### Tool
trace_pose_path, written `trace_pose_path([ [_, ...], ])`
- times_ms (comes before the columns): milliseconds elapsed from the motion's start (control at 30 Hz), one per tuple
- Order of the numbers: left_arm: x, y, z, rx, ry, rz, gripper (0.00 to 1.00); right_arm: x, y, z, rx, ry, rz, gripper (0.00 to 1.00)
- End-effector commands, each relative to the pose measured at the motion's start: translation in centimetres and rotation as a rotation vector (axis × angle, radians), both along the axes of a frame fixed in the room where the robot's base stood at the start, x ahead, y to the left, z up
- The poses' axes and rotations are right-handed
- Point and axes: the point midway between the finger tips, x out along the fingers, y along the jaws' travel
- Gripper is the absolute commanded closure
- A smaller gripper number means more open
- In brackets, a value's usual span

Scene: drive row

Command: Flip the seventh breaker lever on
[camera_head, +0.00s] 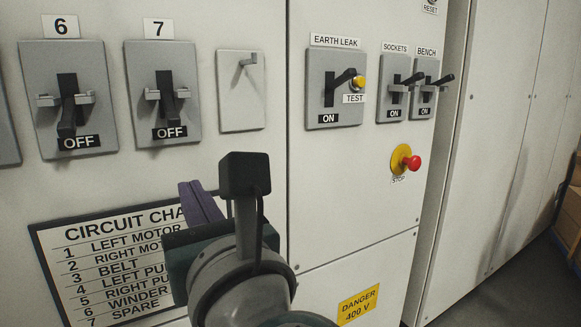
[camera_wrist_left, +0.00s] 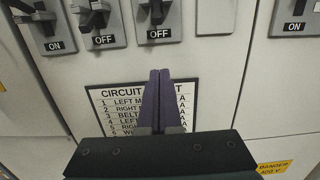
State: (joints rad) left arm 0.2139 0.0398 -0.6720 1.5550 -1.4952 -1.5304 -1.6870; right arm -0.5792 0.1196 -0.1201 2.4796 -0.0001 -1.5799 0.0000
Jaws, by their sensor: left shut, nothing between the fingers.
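The seventh breaker (camera_head: 165,93) is a grey plate under a label "7", with a black lever pointing down and "OFF" showing below it. It also shows in the left wrist view (camera_wrist_left: 157,20), above the fingers. My left gripper (camera_head: 198,203) is shut and empty, below and to the right of breaker 7 and apart from it. In the left wrist view its purple fingers (camera_wrist_left: 155,98) are together in front of the circuit chart. My right gripper is in neither view.
Breaker 6 (camera_head: 69,99), also "OFF", is left of breaker 7. A blank plate with a small hook (camera_head: 241,91) is to its right. The earth leak switch (camera_head: 336,88), sockets switch (camera_head: 394,94), bench switch (camera_head: 424,97) and red stop button (camera_head: 412,163) are further right. The circuit chart (camera_head: 105,255) is below.

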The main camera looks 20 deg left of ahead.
Motion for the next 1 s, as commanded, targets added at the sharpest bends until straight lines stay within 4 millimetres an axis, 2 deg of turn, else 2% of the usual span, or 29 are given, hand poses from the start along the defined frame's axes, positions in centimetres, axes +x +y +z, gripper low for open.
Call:
trace_pose_path([
  [367, 0.1, -0.1, 0.0, 0.013, 0.001, 0.000, 1.00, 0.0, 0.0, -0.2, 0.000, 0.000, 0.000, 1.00],
  [533, 0.7, 0.8, 0.1, 0.013, 0.000, 0.002, 1.00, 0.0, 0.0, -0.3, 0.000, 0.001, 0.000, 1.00],
  [1000, 6.7, 7.9, 1.0, 0.013, -0.001, 0.003, 1.00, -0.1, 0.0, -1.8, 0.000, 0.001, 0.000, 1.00],
])
